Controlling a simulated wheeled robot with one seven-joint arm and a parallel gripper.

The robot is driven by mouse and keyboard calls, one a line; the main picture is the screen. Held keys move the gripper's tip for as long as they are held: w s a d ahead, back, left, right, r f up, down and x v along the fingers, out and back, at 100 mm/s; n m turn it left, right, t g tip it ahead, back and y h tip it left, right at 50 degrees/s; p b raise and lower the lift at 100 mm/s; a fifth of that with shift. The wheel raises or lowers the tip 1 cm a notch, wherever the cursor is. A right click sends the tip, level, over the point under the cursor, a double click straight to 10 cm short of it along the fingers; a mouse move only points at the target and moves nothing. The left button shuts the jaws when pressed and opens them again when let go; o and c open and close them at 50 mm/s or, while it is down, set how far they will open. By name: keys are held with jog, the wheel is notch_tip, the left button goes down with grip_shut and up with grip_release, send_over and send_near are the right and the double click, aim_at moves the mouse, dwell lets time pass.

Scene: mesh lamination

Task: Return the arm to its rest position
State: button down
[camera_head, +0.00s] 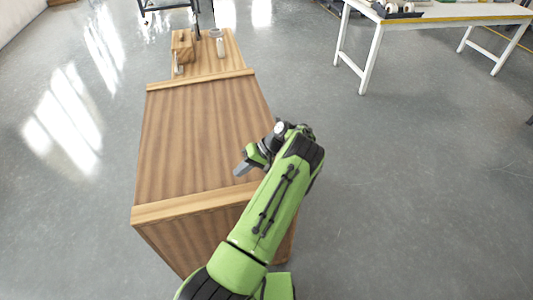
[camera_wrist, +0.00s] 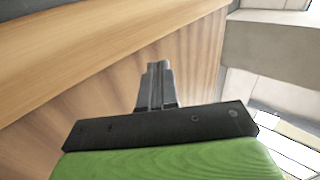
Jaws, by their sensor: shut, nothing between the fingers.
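My gripper (camera_head: 241,171) hangs at the end of my green arm, over or beside the right front part of a large wooden cabinet. In the wrist view my gripper (camera_wrist: 158,68) has its two grey fingers together with nothing between them. The wooden cabinet (camera_head: 195,140) has a bare striped top with raised strips at its near and far edges. Its wood surface (camera_wrist: 180,60) fills much of the wrist view beyond the fingers. Whether the fingers touch the wood cannot be told.
Beyond the cabinet is a lower wooden surface (camera_head: 208,68) with a wooden box (camera_head: 182,44) and a pale bottle-like item (camera_head: 220,48). A white-legged table (camera_head: 440,15) with items on it stands at the back right. The grey floor (camera_head: 400,180) is clear on the right.

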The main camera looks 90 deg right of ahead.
jog(key=s+d+r, duration=0.2)
jog(key=s+r, duration=0.1)
jog(key=s, duration=0.3)
jog(key=shift+s+r, duration=0.25)
jog(key=shift+a, duration=0.1)
